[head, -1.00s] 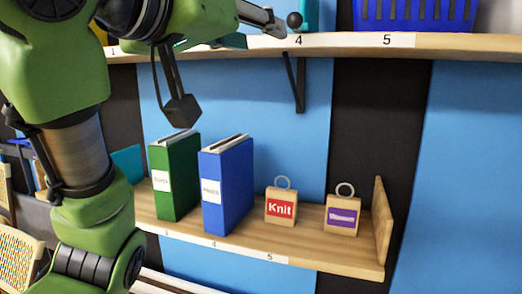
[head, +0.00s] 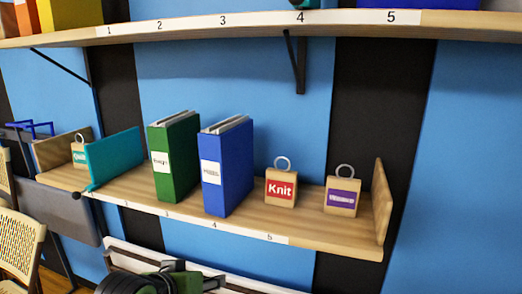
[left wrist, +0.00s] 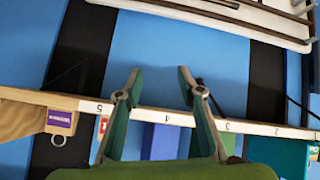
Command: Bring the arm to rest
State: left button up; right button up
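My left gripper (left wrist: 158,82) shows in the left wrist view, open, with nothing between its two fingers. In the head view only a green and black part of my arm shows at the bottom edge, below the lower shelf; the fingers cannot be made out there. My right gripper is in neither view. The lower shelf (head: 335,238) holds a green binder (head: 174,160), a blue binder (head: 227,165), a Knit tag block (head: 281,188) and a purple-labelled block (head: 341,197). The wrist view shows this shelf upside down beyond the fingers.
A teal panel (head: 117,158) and a teal-labelled block (head: 80,152) stand at the shelf's left. The numbered upper shelf (head: 465,24) crosses the top. A woven chair (head: 20,245) is at lower left. A white-framed board (left wrist: 230,14) shows in the wrist view.

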pick_arm(q)
jog(key=s+a+f+m+g+y, duration=0.1)
jog(key=s+a+f+g, duration=0.25)
jog(key=s+f, duration=0.95)
jog(key=s+a+f+g+y, duration=0.25)
jog(key=s+a+f, duration=0.25)
jog(key=s+f, duration=0.75)
jog(key=s+f+g, duration=0.1)
jog(key=s+f, duration=0.1)
jog(key=f, duration=1)
jog(key=s+f, duration=0.2)
jog(key=f, duration=0.9)
jog(key=s+a+f+g, duration=0.1)
jog(key=s+a+f, duration=0.1)
jog(key=s+f, duration=1.5)
jog(key=shift+s+a+m+g, duration=0.2)
jog(key=shift+a+m+g, duration=0.1)
jog(key=shift+a+m, duration=0.1)
